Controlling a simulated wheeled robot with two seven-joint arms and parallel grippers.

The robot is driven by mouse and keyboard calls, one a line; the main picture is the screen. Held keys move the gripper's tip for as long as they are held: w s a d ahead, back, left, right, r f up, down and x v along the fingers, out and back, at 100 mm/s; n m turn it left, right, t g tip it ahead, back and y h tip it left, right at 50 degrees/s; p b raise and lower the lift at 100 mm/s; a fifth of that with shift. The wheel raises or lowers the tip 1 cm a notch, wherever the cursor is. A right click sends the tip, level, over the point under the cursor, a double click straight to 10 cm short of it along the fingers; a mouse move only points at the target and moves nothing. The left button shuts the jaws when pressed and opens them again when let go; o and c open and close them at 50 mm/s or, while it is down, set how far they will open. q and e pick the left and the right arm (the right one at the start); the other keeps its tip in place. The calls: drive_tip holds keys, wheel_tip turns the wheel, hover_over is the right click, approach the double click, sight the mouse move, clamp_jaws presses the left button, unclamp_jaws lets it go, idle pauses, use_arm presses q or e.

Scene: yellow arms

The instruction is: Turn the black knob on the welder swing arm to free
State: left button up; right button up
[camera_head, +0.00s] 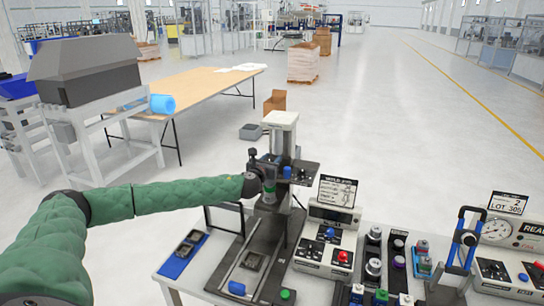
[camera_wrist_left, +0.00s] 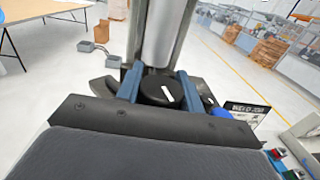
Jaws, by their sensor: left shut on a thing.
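The welder (camera_head: 283,122) stands at the back of the worktable, with a pale column and a dark swing arm (camera_head: 300,168). My left gripper (camera_head: 268,176) reaches in from the left, beside the swing arm. In the left wrist view the black knob (camera_wrist_left: 155,90) is round, with a short white line slanting down to the right. The blue fingers of my left gripper (camera_wrist_left: 161,88) stand on either side of the knob and are shut on it. In the head view the gripper hides the knob. Labels for the knob's positions are not readable. My right gripper is not in view.
The worktable (camera_head: 190,281) holds a control box (camera_head: 325,240) with a sign, a blue tray (camera_head: 184,256), several buttons and knobs, a blue-handled clamp (camera_head: 462,240) and a gauge box (camera_head: 510,262). A wooden table (camera_head: 205,88) stands behind.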

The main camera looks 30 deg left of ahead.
use_arm(q)
drive_tip(key=n+y, duration=0.1)
drive_tip(key=y, duration=0.1)
drive_tip(key=shift+a+n+g+y+p, duration=0.1)
drive_tip(key=shift+n+g+y+p, duration=0.2)
drive_tip(key=shift+n+y, duration=0.1)
drive_tip(key=shift+a+r+n+g+y, duration=0.15)
drive_tip(key=shift+n+g+y, duration=0.2)
drive_tip(key=shift+y, duration=0.25)
drive_tip(key=o, duration=1)
